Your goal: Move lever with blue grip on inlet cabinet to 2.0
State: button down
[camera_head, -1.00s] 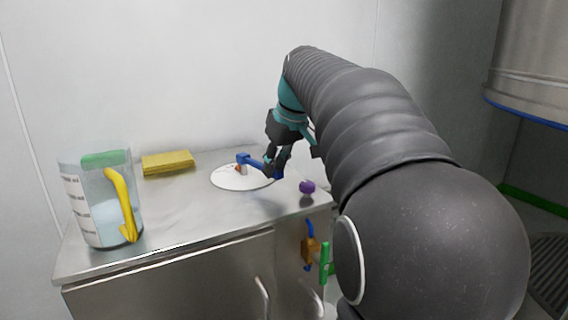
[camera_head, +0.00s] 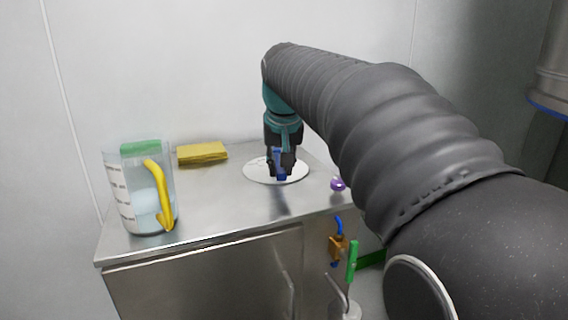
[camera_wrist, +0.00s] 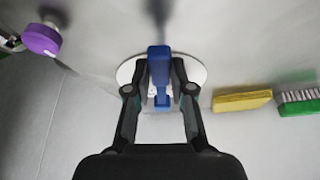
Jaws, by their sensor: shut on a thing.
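The lever's blue grip (camera_head: 280,164) stands over a round white dial plate (camera_head: 257,173) on top of the steel inlet cabinet (camera_head: 215,212). My gripper (camera_head: 282,166) reaches down from above and is shut on the blue grip. In the wrist view the blue grip (camera_wrist: 160,72) lies between the two dark fingers of my gripper (camera_wrist: 160,84), with the white plate (camera_wrist: 198,73) behind it. The dial's marks are mostly hidden or too small to read.
A purple knob (camera_head: 338,184) is at the right edge. Orange, blue and green valve parts (camera_head: 338,248) stick out on the cabinet's right side.

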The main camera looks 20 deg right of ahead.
jog(key=c, duration=1)
grip_release()
jog(key=v, duration=1.2)
jog(key=s+a+f+n, duration=0.1)
jog(key=s+a+f, duration=0.1)
jog(key=s+f, duration=0.8)
jog(key=s+a+f+n+t+y, duration=0.1)
jog(key=s+a+f, duration=0.1)
jog(key=s+f, duration=0.8)
notch_tip(320, 180, down, 8)
jog(key=shift+a+n, duration=0.25)
jog(key=shift+n, duration=0.05)
